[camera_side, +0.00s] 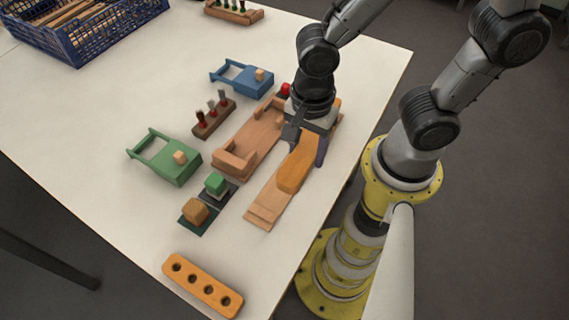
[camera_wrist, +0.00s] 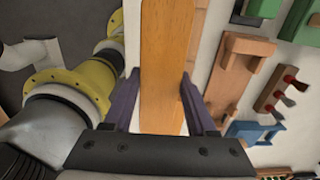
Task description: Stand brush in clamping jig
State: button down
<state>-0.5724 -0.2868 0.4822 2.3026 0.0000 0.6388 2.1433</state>
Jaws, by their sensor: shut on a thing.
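The brush (camera_side: 297,170) is a long, orange-brown wooden body with a rounded end. My gripper (camera_side: 306,148) is shut on it, with one purple finger along each side. In the wrist view the brush (camera_wrist: 167,45) runs lengthwise between the fingers (camera_wrist: 158,76). No bristles show on the side I see. The brush lies over a flat, light wooden board (camera_side: 264,208); I cannot tell whether it touches. The likely clamping jig (camera_side: 246,140) is the wooden base with raised end blocks and a red knob (camera_side: 285,89), just left of my gripper. The jig (camera_wrist: 232,77) also shows right of the brush in the wrist view.
A rack with tufts (camera_side: 213,117), a blue frame (camera_side: 242,78) and a green frame (camera_side: 165,158) stand left of the jig. Small blocks (camera_side: 195,211) sit in front. A holed orange bar (camera_side: 203,285) lies near the front edge. A blue crate (camera_side: 85,30) stands at the back left.

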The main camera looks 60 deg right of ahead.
jog(key=s+d+r, duration=0.3)
jog(key=s+d, duration=0.1)
jog(key=s, duration=0.3)
jog(key=shift+d+r, duration=0.2)
jog(key=shift+d, duration=0.05)
jog(key=w, duration=0.2)
jog(key=w+r+n, duration=0.1)
jog(key=w, duration=0.1)
jog(key=w+n, duration=0.1)
jog(key=w, duration=0.1)
jog(key=shift+w+r, duration=0.15)
jog(key=shift+w, duration=0.2)
jog(key=w+d+f, duration=0.1)
jog(key=w+f, duration=0.2)
jog(key=w, duration=0.3)
jog(key=w+d+f+m, duration=0.1)
jog(key=w+f, duration=0.3)
jog(key=w, duration=0.2)
jog(key=w+d+f+m, duration=0.1)
jog(key=w+f, duration=0.2)
jog(key=w, duration=0.3)
jog(key=shift+d+f, duration=0.35)
jog(key=shift+w+f, duration=0.1)
jog(key=shift+f, duration=1.5)
jog(key=shift+f, duration=0.15)
